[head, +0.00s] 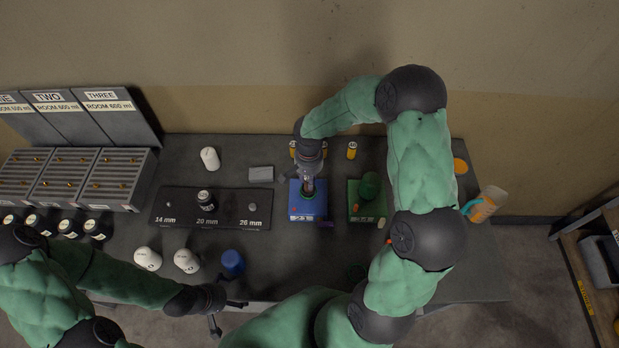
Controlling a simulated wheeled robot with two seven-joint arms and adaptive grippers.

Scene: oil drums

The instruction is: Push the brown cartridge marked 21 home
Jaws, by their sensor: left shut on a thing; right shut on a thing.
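I cannot make out a brown cartridge or a number 21. A blue block (296,213) with a label that looks like 23 sits mid-table. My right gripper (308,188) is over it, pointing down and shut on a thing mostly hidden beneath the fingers. A green block (354,211) with a dark green round piece (370,186) stands just to the right. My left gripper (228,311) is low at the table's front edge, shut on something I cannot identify.
A black 14/20/26 mm board (175,206) holds a dark bottle (206,200). White bottles (187,261) and a blue cylinder (232,262) stand in front. A grey box (261,174) lies behind, grey racks (118,180) left, an orange-and-white bottle (486,204) right.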

